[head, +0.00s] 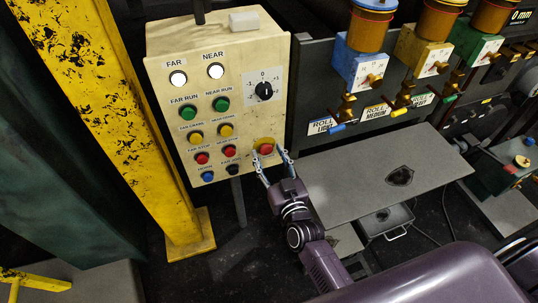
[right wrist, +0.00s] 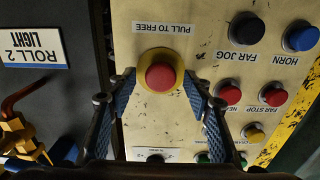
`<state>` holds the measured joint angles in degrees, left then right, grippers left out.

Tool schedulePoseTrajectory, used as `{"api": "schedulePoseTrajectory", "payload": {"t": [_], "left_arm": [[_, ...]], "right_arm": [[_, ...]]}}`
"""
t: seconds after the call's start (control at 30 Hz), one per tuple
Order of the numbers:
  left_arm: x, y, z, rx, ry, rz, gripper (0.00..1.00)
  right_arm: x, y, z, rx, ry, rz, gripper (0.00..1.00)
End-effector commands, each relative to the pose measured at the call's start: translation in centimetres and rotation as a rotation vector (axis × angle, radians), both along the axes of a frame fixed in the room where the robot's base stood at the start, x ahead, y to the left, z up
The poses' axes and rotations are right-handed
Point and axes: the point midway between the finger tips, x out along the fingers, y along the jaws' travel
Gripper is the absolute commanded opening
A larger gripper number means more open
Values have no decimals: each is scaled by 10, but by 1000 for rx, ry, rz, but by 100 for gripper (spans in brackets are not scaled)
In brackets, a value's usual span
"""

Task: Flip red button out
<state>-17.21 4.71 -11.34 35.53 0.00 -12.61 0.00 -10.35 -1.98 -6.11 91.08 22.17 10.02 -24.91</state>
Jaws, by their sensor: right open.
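The red button (head: 266,149) is a round mushroom knob on a yellow backing at the lower right of the cream control panel (head: 226,128). In the right wrist view the red button (right wrist: 160,76) sits under a "PULL TO FREE" label. My right gripper (head: 268,158) is open, with one blue-padded finger on each side of the button. In the right wrist view the right gripper (right wrist: 160,90) shows gaps between its fingers and the button. Whether the fingertips reach past the knob's edge is unclear. My left gripper is not in view.
Other buttons sit close by, including a red FAR STOP button (right wrist: 273,94) and a black FAR JOG button (right wrist: 247,28). A yellow post (head: 120,110) stands left of the panel. A grey table (head: 345,185) lies to the right, below the coloured dispensers.

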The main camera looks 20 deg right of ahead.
Motion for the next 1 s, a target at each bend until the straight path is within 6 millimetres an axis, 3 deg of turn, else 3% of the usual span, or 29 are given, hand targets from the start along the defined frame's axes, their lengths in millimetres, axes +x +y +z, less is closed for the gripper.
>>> {"api": "schedulePoseTrajectory", "payload": {"t": [0.23,0.63,0.87,1.0], "left_arm": [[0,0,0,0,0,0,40],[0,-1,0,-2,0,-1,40],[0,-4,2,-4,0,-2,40],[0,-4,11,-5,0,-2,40]], "right_arm": [[0,0,-1,0,1,0,45],[0,0,-1,0,1,0,1],[-1,0,0,-1,2,0,0],[-14,0,1,-2,5,1,0]]}}
